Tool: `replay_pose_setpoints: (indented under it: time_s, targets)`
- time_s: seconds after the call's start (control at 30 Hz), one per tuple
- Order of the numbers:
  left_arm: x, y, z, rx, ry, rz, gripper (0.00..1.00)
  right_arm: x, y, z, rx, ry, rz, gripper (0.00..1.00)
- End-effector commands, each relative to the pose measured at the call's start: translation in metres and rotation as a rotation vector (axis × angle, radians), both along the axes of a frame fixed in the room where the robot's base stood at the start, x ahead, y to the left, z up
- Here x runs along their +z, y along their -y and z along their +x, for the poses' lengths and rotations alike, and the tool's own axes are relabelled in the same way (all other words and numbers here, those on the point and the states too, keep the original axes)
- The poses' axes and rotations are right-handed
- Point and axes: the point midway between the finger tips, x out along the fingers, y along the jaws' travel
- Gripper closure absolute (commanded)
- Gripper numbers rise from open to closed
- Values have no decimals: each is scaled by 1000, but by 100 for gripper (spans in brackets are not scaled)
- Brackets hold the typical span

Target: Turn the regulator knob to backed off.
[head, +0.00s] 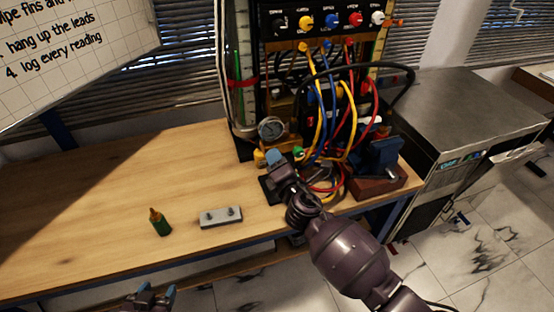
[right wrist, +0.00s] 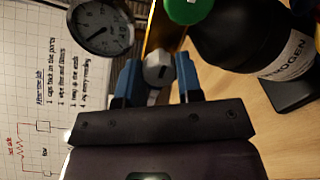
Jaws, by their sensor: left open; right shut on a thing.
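The regulator knob (right wrist: 157,68) is pale grey with a dark mark on its face. In the right wrist view it sits between the blue fingers of my right gripper (right wrist: 158,80), which is shut on it. In the head view my right gripper (head: 274,158) reaches the front of the rig, and I cannot make out the knob behind it. A round pressure gauge (right wrist: 103,25) is beside the knob; it also shows in the head view (head: 271,129). My left gripper (head: 150,297) is open and empty at the bottom edge of the head view, away from the rig.
A green cap or knob (right wrist: 183,10) and a black cylinder (right wrist: 235,35) with a white label are close to my right gripper. Coloured leads (head: 322,110) hang over the rig.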

Motion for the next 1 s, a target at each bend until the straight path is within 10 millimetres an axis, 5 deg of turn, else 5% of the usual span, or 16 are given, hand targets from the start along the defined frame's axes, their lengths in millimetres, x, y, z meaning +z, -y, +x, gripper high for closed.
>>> replay_pose_setpoints:
  time_s: [0.53, 0.57, 0.7, 1.0]
  targets:
    - [0, 0, 0, 0, -1, 0, 45, -1, 0, 0, 0, 8, -25, 91]
    - [0, 0, 0, 0, -1, 0, 45, -1, 0, 0, 0, 8, -25, 64]
    - [0, 0, 0, 0, -1, 0, 45, 0, 0, 0, 0, 8, -24, 42]
    - [0, 0, 0, 0, 0, 0, 45, 0, 1, -1, 0, 8, -22, 41]
